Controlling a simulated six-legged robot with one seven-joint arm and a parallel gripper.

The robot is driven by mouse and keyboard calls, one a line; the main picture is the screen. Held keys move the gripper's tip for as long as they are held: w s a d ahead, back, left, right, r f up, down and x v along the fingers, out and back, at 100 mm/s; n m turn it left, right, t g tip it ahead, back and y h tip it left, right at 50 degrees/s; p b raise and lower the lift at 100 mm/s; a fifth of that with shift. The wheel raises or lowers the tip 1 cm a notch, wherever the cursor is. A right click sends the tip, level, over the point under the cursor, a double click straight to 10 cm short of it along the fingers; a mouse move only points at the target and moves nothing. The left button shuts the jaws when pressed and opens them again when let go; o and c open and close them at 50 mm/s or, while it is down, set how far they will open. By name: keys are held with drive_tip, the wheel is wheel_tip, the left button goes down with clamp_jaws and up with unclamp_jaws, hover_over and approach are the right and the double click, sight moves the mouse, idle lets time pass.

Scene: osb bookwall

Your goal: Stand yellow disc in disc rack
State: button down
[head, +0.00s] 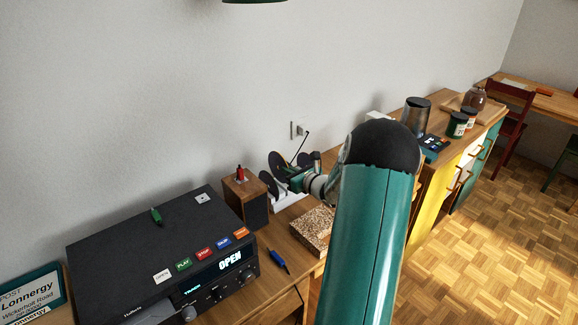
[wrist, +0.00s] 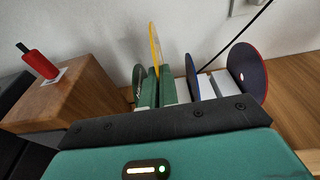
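The yellow disc (wrist: 154,45) stands on edge in the wrist view, seen almost edge-on, its lower part between my two green fingers. My gripper (wrist: 157,82) looks shut on it. The white disc rack (wrist: 207,87) lies below and to the right, with a blue-rimmed dark disc (wrist: 194,66) and a larger dark purple disc (wrist: 248,70) upright in it. In the head view my gripper (head: 294,181) is over the rack (head: 287,202). Whether the yellow disc touches the rack is hidden.
A wooden speaker (head: 246,198) with a red stick (head: 240,174) stands left of the rack, beside a black player (head: 150,255) reading OPEN. A cork block (head: 312,229) and a blue pen-like tool (head: 278,261) lie in front. A black cable (wrist: 250,28) runs up to the wall outlet.

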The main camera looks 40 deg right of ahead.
drive_tip(key=shift+f, duration=2.6)
drive_tip(key=shift+f, duration=0.45)
drive_tip(key=c, duration=1.6)
unclamp_jaws()
drive_tip(key=v, duration=1.3)
drive_tip(key=shift+s+a+r, duration=0.1)
drive_tip(key=shift+s, duration=0.25)
